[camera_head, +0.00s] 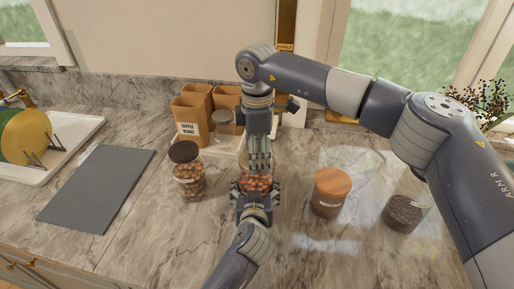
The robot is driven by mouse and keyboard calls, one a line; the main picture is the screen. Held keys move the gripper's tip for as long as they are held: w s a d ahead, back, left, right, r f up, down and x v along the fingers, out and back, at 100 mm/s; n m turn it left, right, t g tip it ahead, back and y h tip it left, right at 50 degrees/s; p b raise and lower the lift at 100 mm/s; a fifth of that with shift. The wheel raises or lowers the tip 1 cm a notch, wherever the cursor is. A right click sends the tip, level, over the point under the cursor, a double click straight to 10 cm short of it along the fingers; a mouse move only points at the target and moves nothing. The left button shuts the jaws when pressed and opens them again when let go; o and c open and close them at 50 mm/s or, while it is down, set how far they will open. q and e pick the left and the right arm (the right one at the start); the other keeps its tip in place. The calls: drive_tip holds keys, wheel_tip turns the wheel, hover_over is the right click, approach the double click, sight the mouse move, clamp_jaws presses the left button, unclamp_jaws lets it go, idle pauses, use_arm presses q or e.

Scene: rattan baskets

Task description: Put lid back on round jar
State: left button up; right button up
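A round glass jar with orange-brown contents (256,183) stands on the counter in the middle of the head view. My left gripper (257,194) comes from the front with a finger on either side of this jar; it looks closed around it, though contact is partly hidden. My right gripper (259,170) points straight down just above the jar, with its fingers close together. The jar's top is mostly hidden behind the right fingers. I cannot make out a lid between them or on this jar.
A dark-lidded jar of nuts (190,182) stands left, and a wooden-lidded jar (330,192) right. A jar with dark contents (404,213) is farther right. Brown canisters (191,116) and a glass jar (222,130) stand behind. A grey board (98,188) lies left.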

sight(255, 183)
use_arm(q)
drive_tip(key=shift+f, duration=0.1)
idle(0.3)
use_arm(e)
drive_tip(key=shift+f, duration=0.85)
drive_tip(key=shift+f, duration=0.6)
use_arm(q)
drive_tip(key=c, duration=0.6)
drive_tip(key=shift+f, duration=0.1)
use_arm(e)
drive_tip(key=shift+s+m, duration=0.1)
drive_tip(key=shift+m, duration=1.6)
drive_tip(key=o, duration=0.8)
drive_tip(key=shift+r, duration=0.1)
